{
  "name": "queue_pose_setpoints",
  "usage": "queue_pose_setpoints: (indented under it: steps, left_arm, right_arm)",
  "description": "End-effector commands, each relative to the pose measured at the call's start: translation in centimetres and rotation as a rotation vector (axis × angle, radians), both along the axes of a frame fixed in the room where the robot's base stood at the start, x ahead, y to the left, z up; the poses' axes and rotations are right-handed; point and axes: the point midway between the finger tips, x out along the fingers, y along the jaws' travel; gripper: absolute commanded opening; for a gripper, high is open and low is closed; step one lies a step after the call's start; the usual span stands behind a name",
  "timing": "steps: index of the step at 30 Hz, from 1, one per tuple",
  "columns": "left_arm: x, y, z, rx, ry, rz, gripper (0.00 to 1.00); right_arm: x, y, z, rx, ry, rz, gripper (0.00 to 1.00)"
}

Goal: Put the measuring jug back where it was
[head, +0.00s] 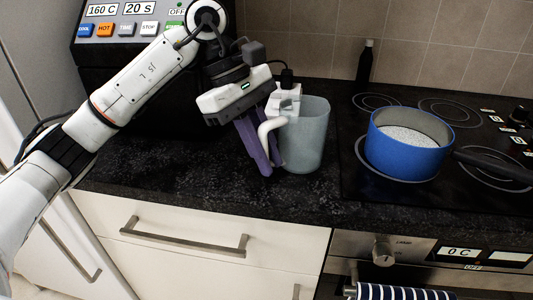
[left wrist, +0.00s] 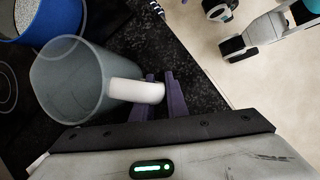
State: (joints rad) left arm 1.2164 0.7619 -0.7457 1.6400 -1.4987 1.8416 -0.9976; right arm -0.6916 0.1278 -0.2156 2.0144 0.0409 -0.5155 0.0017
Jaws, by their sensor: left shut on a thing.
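The measuring jug (head: 309,140) is a translucent grey-blue vessel with a white handle (head: 266,130), upright at the counter, left of the hob. I cannot tell whether its base touches the counter. My left gripper (head: 256,150) points down at the jug's left side, its purple fingers shut on the handle. In the left wrist view, the jug (left wrist: 65,88) lies left of the fingers (left wrist: 161,95), with the handle reaching between them. The jug looks empty. My right gripper is not recognisable in either view.
A blue pan (head: 405,150) with white grainy contents stands on the black hob (head: 350,185), right of the jug. A dark bottle (head: 365,62) stands against the tiled wall. A black appliance (head: 110,75) stands behind my left arm. Dark counter (head: 170,170) is bare left of the jug.

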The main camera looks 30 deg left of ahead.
Motion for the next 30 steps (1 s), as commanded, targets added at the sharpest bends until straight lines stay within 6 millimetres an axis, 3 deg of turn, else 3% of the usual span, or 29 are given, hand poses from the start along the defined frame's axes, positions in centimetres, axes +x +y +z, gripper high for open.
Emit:
queue_pose_setpoints:
  steps: [1,4,16,30]
  left_arm:
    - [0.0,0.0,-0.1,0.000,0.000,0.000,0.18]
    - [0.0,0.0,-0.1,0.000,0.000,0.000,0.32]
    - [0.0,0.2,0.9,-0.001,-0.002,0.001,0.32]
    - [0.0,4.1,9.5,0.000,-0.002,0.002,0.32]
  right_arm:
    - [0.0,0.0,-0.1,0.000,0.000,0.000,0.31]
    - [0.0,0.0,0.0,0.000,0.000,0.000,0.31]
    - [0.0,-0.1,0.3,-0.003,-0.001,0.001,0.31]
    - [-0.1,-0.1,1.1,-0.007,0.003,0.002,0.31]
